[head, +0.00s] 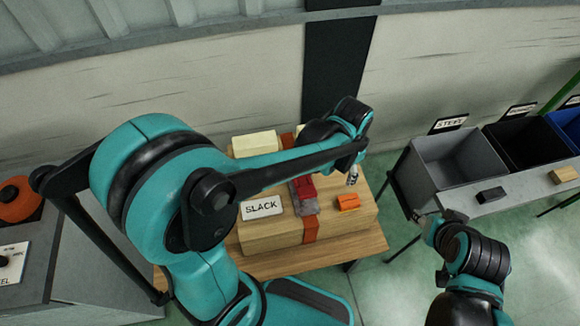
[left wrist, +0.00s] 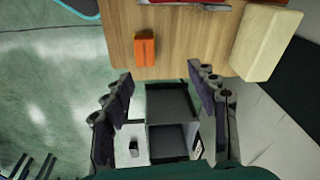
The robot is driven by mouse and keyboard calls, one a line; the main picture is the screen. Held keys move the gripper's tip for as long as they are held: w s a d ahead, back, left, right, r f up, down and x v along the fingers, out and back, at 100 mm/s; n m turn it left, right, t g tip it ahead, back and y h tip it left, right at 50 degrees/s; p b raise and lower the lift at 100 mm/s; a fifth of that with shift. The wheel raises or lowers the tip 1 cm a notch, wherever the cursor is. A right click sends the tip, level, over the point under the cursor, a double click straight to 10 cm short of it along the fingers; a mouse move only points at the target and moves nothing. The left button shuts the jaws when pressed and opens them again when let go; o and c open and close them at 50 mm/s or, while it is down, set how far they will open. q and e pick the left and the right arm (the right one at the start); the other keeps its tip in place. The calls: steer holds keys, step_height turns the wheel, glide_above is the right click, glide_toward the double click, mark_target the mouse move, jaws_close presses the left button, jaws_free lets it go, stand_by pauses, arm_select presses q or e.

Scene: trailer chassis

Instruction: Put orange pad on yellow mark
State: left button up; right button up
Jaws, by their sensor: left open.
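The orange pad (head: 348,202) is a small block on the right part of the wooden crate's top. It also shows in the left wrist view (left wrist: 145,49), beyond the fingertips. My left gripper (head: 353,176) is above and just behind the pad in the head view, apart from it. In the left wrist view my left gripper (left wrist: 160,78) is open, with nothing between its fingers. I cannot make out a yellow mark in either view; my left arm hides part of the crate top. My right gripper (head: 434,226) is at the lower right, small and partly hidden by its own arm.
A red ratchet (head: 303,190) on an orange strap (head: 310,229) crosses the crate (head: 271,239). A SLACK card (head: 262,208) lies left of it. A cream block (head: 255,143) is at the back. Grey (head: 455,160) and black (head: 525,146) bins stand to the right.

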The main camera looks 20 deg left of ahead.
arm_select(q)
steer(key=s+a+r+n+t, duration=0.5)
steer(key=s+a+r+n, duration=0.3)
steer(key=s+a, duration=0.3)
steer(key=shift+a+t, duration=0.3)
steer(key=shift+a, duration=0.65)
steer(key=shift+r, duration=0.1)
step_height(320, 180, down, 6)
steer(key=b, duration=0.6)
